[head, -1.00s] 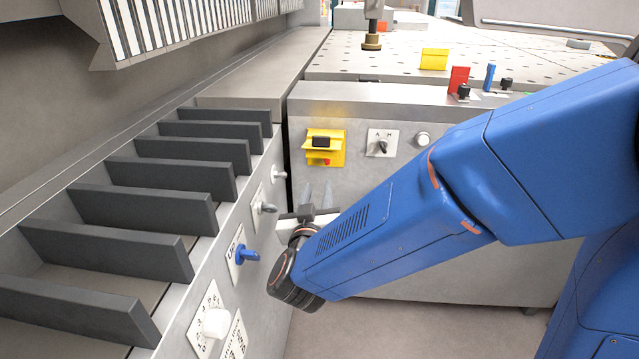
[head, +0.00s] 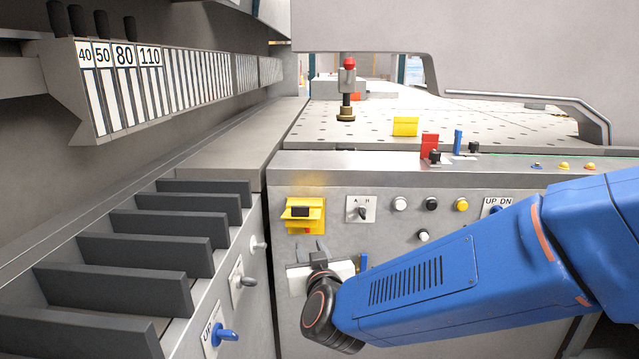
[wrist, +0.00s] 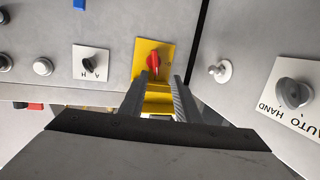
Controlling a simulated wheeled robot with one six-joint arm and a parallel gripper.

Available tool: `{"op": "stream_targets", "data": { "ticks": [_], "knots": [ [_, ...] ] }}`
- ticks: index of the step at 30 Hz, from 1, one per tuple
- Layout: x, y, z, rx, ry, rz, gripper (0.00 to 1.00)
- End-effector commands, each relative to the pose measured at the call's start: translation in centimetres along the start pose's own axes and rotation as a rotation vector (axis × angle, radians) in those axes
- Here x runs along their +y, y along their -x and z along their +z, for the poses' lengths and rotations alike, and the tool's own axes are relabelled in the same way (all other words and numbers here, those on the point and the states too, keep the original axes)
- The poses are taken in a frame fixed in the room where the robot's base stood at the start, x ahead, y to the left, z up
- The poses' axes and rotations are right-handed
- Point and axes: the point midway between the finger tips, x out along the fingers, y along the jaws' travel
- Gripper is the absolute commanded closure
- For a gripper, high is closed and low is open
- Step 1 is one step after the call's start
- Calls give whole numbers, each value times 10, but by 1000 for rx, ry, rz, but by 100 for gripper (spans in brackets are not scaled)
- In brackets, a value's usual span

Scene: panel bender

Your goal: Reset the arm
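My blue arm reaches in from the right in the head view. My gripper (head: 317,248) hangs in front of the grey control panel (head: 380,235), just below the yellow switch plate (head: 303,214). In the wrist view my gripper's two fingers (wrist: 160,92) stand apart with nothing between them. Beyond them is the yellow plate with a red knob (wrist: 153,61). The fingers look clear of the panel, though the exact distance is hard to tell.
An A/H selector (head: 361,209) and several round buttons sit right of the yellow plate. Dark slats (head: 145,223) and a side panel with a blue UP knob (head: 225,335) are on the left. A perforated table (head: 440,122) lies behind. An AUTO/HAND knob (wrist: 294,93) shows in the wrist view.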

Motion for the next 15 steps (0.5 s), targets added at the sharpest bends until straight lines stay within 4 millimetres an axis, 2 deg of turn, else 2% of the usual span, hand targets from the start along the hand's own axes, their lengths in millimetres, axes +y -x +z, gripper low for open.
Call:
{"op": "stream_targets", "data": {
  "ticks": [1,8,15],
  "knots": [
    [11,1,-5,-18,-22,-25,70],
    [44,19,-8,-141,-83,-153,70],
    [88,60,6,-306,-102,-216,70]
  ]
}}
